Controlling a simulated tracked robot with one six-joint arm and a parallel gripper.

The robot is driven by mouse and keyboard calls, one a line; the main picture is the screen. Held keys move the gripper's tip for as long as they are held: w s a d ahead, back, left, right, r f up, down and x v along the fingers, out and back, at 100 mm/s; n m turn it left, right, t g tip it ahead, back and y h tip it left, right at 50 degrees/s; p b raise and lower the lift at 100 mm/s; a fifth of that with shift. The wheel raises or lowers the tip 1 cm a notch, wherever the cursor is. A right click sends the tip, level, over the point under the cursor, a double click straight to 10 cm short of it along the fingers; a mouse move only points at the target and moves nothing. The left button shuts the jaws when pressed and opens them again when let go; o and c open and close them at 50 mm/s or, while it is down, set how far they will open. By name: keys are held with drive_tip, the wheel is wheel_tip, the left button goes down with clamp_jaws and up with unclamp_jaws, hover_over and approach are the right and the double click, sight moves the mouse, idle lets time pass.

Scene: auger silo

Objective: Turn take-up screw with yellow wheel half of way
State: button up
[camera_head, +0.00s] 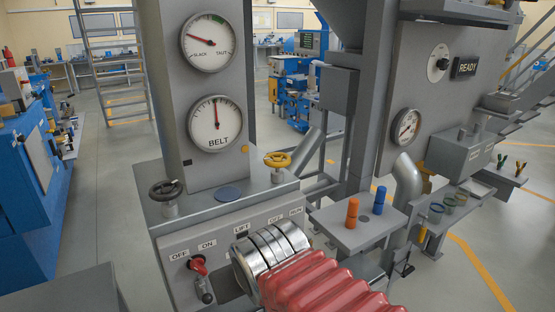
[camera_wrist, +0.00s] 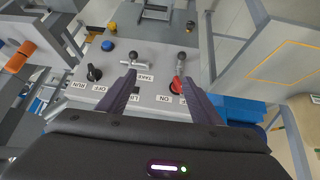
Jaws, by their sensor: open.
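The yellow wheel (camera_head: 277,160) sits level on a short post at the right of the grey cabinet's top. In the wrist view, a small yellow round thing (camera_wrist: 112,26) near the panel's far left looks like it, but I cannot be sure. My gripper (camera_wrist: 160,82) is open and empty in front of the labelled panel, apart from the yellow wheel. Its fingers do not show in the head view. The SLACK/TAUT dial (camera_head: 208,41) has its needle left, on the slack side. The BELT dial (camera_head: 216,122) has its needle nearly straight up.
A dark wheel (camera_head: 166,194) stands at the cabinet top's left. The panel has a red-knobbed switch (camera_head: 198,265), a black knob (camera_wrist: 94,73) and a metal T-handle (camera_wrist: 136,64). Orange (camera_head: 352,213) and blue (camera_head: 378,200) pegs stand on a shelf to the right.

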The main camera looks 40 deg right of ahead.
drive_tip(key=o, duration=0.6)
drive_tip(key=w+d+r+t+h, duration=0.1)
drive_tip(key=w+d, duration=0.2)
drive_tip(key=d, duration=0.2)
drive_tip(key=w+d+r+m+t+h, duration=0.1)
drive_tip(key=w+d+r+t, duration=0.1)
drive_tip(key=w+d, duration=0.2)
drive_tip(key=w+d+r+t+h, duration=0.1)
drive_tip(key=w+d+r, duration=0.1)
drive_tip(key=d, duration=0.4)
drive_tip(key=shift+w+m+t+h, duration=0.3)
drive_tip(key=shift+w+m+h, duration=0.1)
drive_tip(key=shift+w, duration=0.45)
drive_tip(key=shift+c, duration=0.2)
drive_tip(key=t, duration=0.4)
approach(277, 156)
drive_tip(key=s+f, duration=0.2)
drive_tip(key=s, duration=0.1)
drive_tip(key=t+y, duration=0.1)
drive_tip(key=s+d+n+t+y, duration=0.1)
drive_tip(key=y, duration=0.1)
drive_tip(key=shift+s+d+f+n, duration=0.1)
drive_tip(key=shift+s+n, duration=0.1)
drive_tip(key=shift+n, duration=0.1)
drive_tip(key=shift+w, duration=0.1)
drive_tip(key=w, duration=0.4)
drive_tip(key=w+d, duration=0.1)
drive_tip(key=w, duration=0.8)
drive_tip(key=shift+w+d, duration=0.3)
drive_tip(key=c, duration=1)
